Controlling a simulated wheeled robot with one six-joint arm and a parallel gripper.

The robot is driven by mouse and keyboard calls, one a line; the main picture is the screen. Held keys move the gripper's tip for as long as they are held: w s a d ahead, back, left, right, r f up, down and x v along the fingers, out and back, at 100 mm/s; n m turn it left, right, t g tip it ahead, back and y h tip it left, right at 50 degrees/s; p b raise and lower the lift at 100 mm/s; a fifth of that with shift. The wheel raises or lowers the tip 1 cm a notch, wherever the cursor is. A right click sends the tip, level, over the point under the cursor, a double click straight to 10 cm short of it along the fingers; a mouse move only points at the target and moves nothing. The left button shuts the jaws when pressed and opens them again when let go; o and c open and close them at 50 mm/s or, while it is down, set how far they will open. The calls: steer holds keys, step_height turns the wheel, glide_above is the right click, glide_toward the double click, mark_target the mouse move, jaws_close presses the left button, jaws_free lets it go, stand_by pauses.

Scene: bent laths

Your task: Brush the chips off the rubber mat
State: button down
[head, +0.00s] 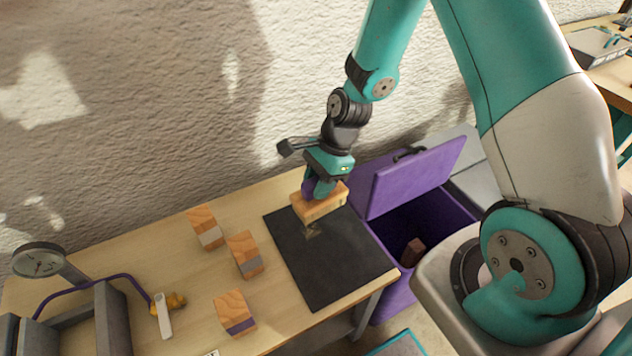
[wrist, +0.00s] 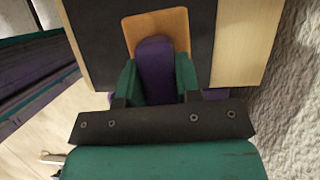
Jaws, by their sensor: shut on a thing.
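The black rubber mat (head: 335,268) lies flat at the right end of the wooden table. My gripper (head: 320,188) is over the mat's far part, shut on the purple handle of a brush (head: 322,206) with a pale wooden block. The brush is at or just above the mat; I cannot tell whether it touches. A few small pale chips (head: 312,232) seem to lie on the mat just in front of the brush. In the wrist view, the fingers of my gripper (wrist: 158,82) flank the purple handle, with the wooden brush block (wrist: 175,22) beyond. The bristles are hidden.
Three banded wooden blocks (head: 245,254) stand left of the mat. A purple bin (head: 400,232) with its lid (head: 418,178) raised stands off the table's right end, with a brown block (head: 413,251) inside.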

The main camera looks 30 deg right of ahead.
mark_target(300, 213)
steer(key=shift+a+m, duration=0.15)
steer(key=shift+m, duration=0.35)
step_height(300, 213, down, 7)
steer(key=b, duration=0.7)
steer(key=shift+b, duration=0.3)
steer(key=shift+f, duration=0.65)
steer(key=shift+a+r, duration=0.45)
steer(key=shift+r, duration=0.25)
steer(key=shift+a+f+b, duration=0.35)
steer(key=shift+a+b, duration=0.1)
steer(key=shift+a, duration=0.7)
steer(key=shift+a+f, duration=0.1)
steer(key=shift+a, duration=0.3)
steer(key=shift+a+b, duration=0.1)
steer(key=shift+b, duration=0.65)
steer(key=shift+d+r+p, duration=0.3)
steer(key=shift+d+p, duration=0.15)
steer(key=shift+d, duration=0.45)
steer(key=shift+d+f+p, duration=0.1)
steer(key=shift+d+p, duration=0.45)
steer(key=shift+d, duration=0.55)
step_height(300, 213, up, 2)
steer(key=shift+d+r+p, duration=0.1)
steer(key=shift+d+p, duration=0.05)
steer(key=shift+p, duration=0.7)
step_height(300, 213, up, 6)
steer(key=p, duration=0.6)
steer(key=shift+f, duration=0.2)
